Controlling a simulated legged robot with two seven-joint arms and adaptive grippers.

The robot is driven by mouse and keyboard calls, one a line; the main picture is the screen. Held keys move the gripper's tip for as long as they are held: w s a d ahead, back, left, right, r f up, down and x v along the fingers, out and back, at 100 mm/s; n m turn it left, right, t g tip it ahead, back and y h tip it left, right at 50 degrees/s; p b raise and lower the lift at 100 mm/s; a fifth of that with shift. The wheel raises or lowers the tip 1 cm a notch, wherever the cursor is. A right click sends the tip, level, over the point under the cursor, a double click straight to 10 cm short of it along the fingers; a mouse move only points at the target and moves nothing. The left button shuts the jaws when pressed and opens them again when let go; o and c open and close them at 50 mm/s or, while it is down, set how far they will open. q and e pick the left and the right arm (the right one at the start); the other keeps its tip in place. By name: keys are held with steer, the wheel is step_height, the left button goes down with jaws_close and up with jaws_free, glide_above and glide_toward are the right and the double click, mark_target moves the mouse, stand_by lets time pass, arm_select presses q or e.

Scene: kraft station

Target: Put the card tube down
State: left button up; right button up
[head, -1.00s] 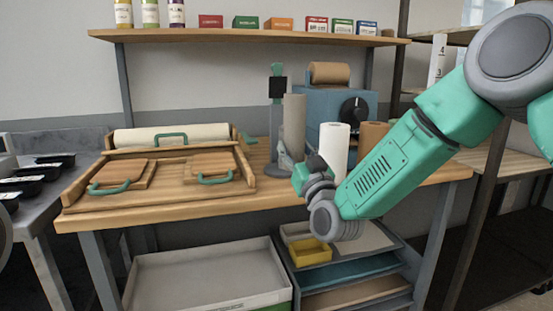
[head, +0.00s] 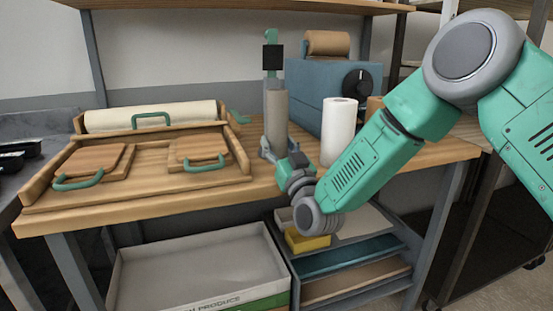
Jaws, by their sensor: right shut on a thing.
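The card tube (head: 276,122) is a grey-brown upright cylinder above the back middle of the wooden bench (head: 120,212). My right gripper (head: 268,150) is shut on its lower part, with the arm reaching in from the right. The gripper and wrist hide the tube's bottom end, so I cannot tell whether it touches the bench. My left gripper is not in view.
A white roll (head: 338,132) stands right of the tube, before a blue machine (head: 322,85). A brown roll (head: 374,107) is partly behind my arm. A green-topped post with a black box (head: 273,57) rises behind the tube. A wooden tray with lidded boards (head: 140,178) fills the left.

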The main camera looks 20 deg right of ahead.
step_height(320, 180, down, 4)
steer(key=shift+a+r+b, duration=0.15)
steer(key=shift+b, duration=0.25)
steer(key=shift+s+r, duration=0.1)
steer(key=o, duration=1.1)
